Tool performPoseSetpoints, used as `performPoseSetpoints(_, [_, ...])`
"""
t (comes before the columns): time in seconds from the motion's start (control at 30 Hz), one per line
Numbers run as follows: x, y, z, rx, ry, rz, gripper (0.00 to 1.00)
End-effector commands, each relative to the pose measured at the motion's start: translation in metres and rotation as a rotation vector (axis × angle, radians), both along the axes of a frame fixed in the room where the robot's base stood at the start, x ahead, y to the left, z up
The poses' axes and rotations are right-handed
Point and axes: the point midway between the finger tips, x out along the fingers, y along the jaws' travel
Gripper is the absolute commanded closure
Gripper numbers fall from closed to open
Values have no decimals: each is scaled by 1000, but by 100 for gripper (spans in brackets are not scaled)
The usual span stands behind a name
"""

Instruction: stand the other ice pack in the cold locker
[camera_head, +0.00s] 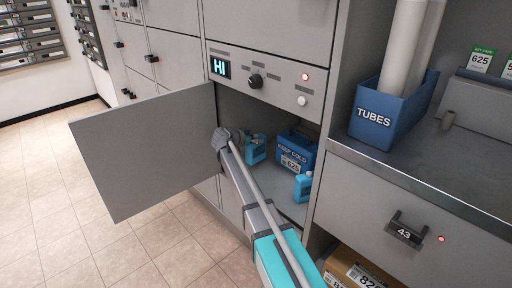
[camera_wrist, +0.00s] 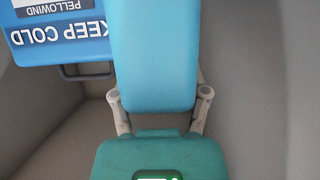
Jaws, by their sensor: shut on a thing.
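The cold locker (camera_head: 231,103) is open, its door swung out to the left. My gripper (camera_head: 250,139) is inside it, shut on a light blue ice pack (camera_head: 257,153). In the wrist view the held ice pack (camera_wrist: 152,50) lies between the two fingers of my gripper (camera_wrist: 159,95). The held pack looks roughly upright in the head view; whether its base touches the locker floor I cannot tell. Another light blue ice pack (camera_head: 302,188) stands at the right side of the locker, near its front. A blue "KEEP COLD" box (camera_head: 290,153) stands between and behind the packs.
The open door (camera_head: 145,150) is left of my arm. The panel above the opening shows "HI" (camera_head: 219,68), with a dark knob (camera_head: 255,81) and a red light. At right, a blue "TUBES" bin (camera_head: 385,115) stands on a counter (camera_head: 425,160). A cardboard box (camera_head: 350,270) sits below.

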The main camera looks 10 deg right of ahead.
Motion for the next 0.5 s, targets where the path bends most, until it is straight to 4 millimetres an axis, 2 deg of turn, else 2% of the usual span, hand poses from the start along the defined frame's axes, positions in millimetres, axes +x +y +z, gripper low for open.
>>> performPoseSetpoints(0.03, [1,0,-8,-1,-1,0,100])
performPoseSetpoints(0.2, [0,0,-22,-1,0,1,100])
performPoseSetpoints(0.5, [0,1,-31,-1,0,1,100])
